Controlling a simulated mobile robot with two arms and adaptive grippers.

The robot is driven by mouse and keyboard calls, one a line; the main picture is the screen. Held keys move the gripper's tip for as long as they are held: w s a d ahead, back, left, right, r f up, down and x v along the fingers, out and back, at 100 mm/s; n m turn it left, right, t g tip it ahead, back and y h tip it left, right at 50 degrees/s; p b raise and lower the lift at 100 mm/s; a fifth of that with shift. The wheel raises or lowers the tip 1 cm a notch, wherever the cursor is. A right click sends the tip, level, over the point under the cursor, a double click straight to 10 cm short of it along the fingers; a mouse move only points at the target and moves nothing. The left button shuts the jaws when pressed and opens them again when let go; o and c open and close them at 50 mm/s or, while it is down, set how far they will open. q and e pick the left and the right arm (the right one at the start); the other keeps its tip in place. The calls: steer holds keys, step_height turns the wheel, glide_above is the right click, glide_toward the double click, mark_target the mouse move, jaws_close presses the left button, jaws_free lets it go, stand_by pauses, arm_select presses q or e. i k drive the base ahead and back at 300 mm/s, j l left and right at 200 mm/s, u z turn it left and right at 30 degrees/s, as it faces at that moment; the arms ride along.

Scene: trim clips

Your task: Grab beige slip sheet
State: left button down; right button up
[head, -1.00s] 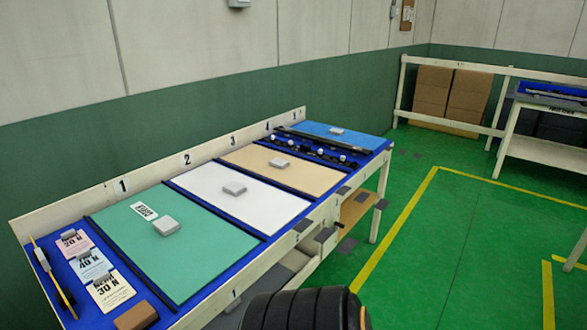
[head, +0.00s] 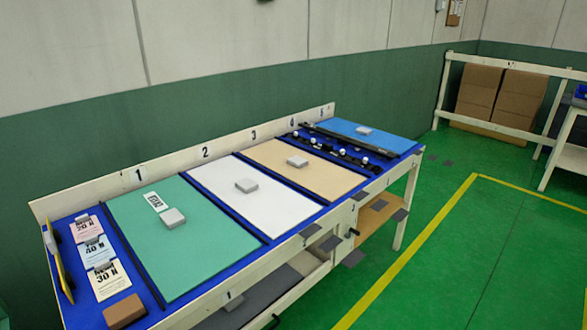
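The beige slip sheet (head: 318,178) lies flat in the bay marked 3 on the blue-topped table. A small grey block (head: 297,161) rests on it. A white sheet (head: 236,209) with a grey block lies to its left in bay 2, and a green sheet (head: 190,255) with a label and a grey block lies in bay 1. Neither of my grippers shows in the head view.
A blue sheet (head: 358,128) lies at the far end, past a strip of black clips with white knobs (head: 340,153). Cards (head: 96,254) and a brown block (head: 124,311) lie at the near end. Cardboard boxes (head: 499,97) stand at the back. Green floor (head: 450,270) is open on the right.

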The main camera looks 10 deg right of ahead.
mark_target(328, 181)
steer(key=z, duration=0.3)
steer(key=i+l+u, duration=0.1)
steer(key=u, duration=0.35)
steer(key=l+u, duration=0.2)
steer(key=u, duration=0.25)
steer(key=i+l+u, duration=0.2)
steer(key=l+u, duration=0.25)
steer(key=l, duration=0.7)
steer(key=l+u, duration=0.5)
steer(key=l, duration=0.7)
